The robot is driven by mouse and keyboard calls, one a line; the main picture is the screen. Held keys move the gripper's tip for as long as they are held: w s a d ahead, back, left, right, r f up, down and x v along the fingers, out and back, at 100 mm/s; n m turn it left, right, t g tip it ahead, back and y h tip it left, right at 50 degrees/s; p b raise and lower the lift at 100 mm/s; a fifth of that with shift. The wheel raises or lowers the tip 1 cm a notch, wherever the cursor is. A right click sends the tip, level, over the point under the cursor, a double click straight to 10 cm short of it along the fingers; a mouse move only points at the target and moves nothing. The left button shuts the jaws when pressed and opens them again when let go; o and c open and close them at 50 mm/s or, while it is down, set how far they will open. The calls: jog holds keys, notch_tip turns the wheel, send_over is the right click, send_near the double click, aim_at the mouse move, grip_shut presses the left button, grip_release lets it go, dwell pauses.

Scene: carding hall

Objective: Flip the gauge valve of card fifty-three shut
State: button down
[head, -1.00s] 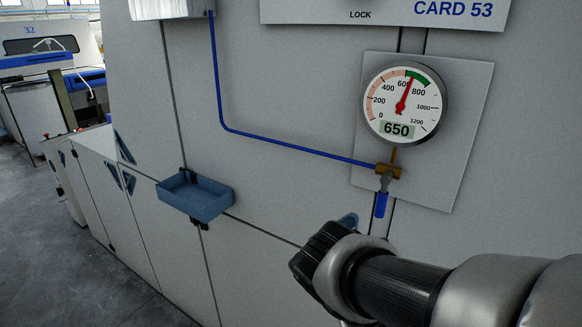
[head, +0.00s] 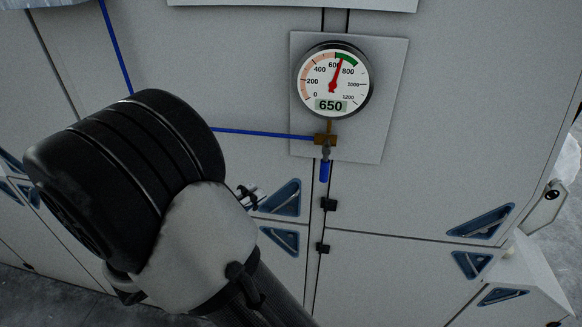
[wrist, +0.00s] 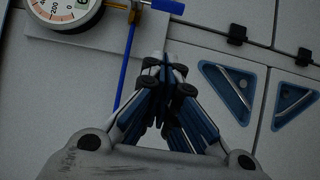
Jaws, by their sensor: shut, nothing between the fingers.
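The gauge valve (head: 325,140) is a small brass fitting under a round dial gauge (head: 334,82), whose panel reads 650. Its blue lever (head: 324,172) hangs straight down, in line with the gauge stem. In the wrist view the brass valve body (wrist: 137,14) and the blue lever (wrist: 163,6) are at the top edge, partly cut off. My gripper (wrist: 172,68) is shut and empty, apart from the lever. In the head view its tips (head: 248,197) show small, left of and below the lever, and my arm hides the rest.
A blue tube (head: 262,133) runs left from the valve along the cabinet front. Blue triangular recessed handles (head: 281,198) and black hinges (head: 328,204) lie below the valve. The panel right of the lever is clear.

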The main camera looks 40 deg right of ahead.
aim_at(325, 166)
jog(key=shift+s, duration=0.1)
jog(key=s+d+p, duration=0.1)
jog(key=d+p, duration=0.1)
jog(key=d, duration=1.1)
jog(key=shift+d+f, duration=0.1)
jog(key=shift+f, duration=0.05)
